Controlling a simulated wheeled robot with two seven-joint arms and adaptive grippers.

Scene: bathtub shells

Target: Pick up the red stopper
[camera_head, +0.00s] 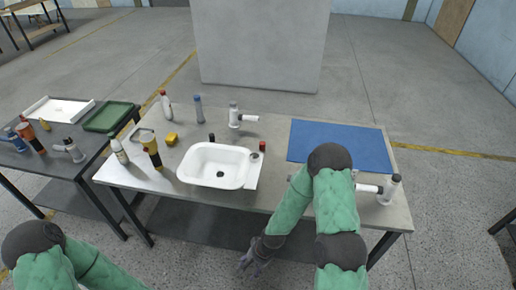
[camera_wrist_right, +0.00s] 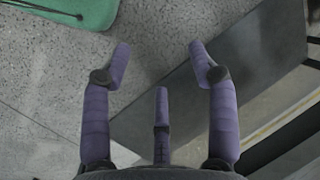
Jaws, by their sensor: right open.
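A small red stopper (camera_head: 262,146) stands on the metal table, just beyond the right back corner of the white sink (camera_head: 185,172). My right gripper (camera_head: 249,267) hangs low in front of the table's front edge, well below and nearer than the stopper. In the right wrist view the right gripper (camera_wrist_right: 158,60) has its fingers spread, with nothing between them. The stopper does not show in that view. My left arm enters at the lower left of the head view, and its gripper is out of the picture.
A blue mat (camera_head: 345,142) covers the table's right part. A white pipe fitting (camera_head: 235,116) stands behind the sink, another (camera_head: 390,190) at the right edge. A small black piece (camera_head: 211,137) and several bottles stand left. A side table (camera_head: 60,160) holds trays.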

